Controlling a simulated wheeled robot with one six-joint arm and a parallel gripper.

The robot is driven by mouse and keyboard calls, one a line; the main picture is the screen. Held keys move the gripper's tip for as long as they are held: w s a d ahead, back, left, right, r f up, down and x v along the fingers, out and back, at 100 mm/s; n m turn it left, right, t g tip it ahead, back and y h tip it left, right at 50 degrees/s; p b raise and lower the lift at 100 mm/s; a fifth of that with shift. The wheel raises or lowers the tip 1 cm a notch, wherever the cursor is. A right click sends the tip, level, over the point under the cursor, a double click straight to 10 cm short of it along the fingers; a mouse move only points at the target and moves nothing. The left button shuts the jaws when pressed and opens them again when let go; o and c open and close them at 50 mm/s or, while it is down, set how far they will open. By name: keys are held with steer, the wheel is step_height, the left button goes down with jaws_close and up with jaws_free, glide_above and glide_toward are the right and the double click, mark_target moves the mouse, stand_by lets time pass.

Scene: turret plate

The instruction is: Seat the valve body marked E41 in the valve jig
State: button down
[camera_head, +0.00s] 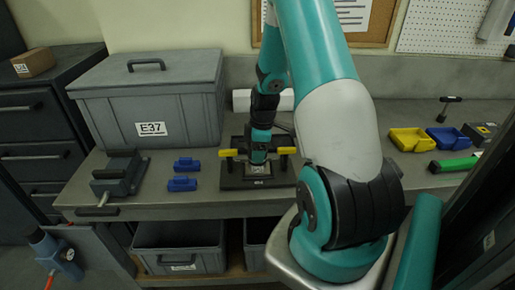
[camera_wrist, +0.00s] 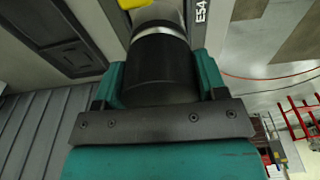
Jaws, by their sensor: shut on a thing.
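The valve jig (camera_head: 232,180) is a dark plate on the bench with a yellow clamp handle on each side. My gripper (camera_head: 258,160) points down at the middle of the jig, between the handles. It is shut on a valve body, a small greyish piece mostly hidden by the gripper. I cannot tell if that piece is fully down in the jig, and no E41 mark is readable. The wrist view shows teal gripper parts around a black cylinder (camera_wrist: 158,75) with a pale ring. A white label reading E54 (camera_wrist: 201,12) shows beside it.
A lidded grey box (camera_head: 155,105) marked E37 stands left of the jig. Two blue pieces (camera_head: 185,164) and a dark vise-like block (camera_head: 118,175) lie on the bench. Yellow (camera_head: 412,139) and blue (camera_head: 448,138) bins stand right. My arm hides the bench just right of the jig.

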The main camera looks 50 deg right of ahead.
steer(key=shift+f, duration=0.2)
steer(key=shift+c, duration=0.5)
jaws_free()
step_height(320, 180, up, 18)
steer(key=s+d+b, duration=0.1)
steer(key=b, duration=0.2)
steer(key=shift+s+d+f+b, duration=0.2)
steer(key=shift+s+f+b, duration=0.05)
steer(key=shift+s+b, duration=0.1)
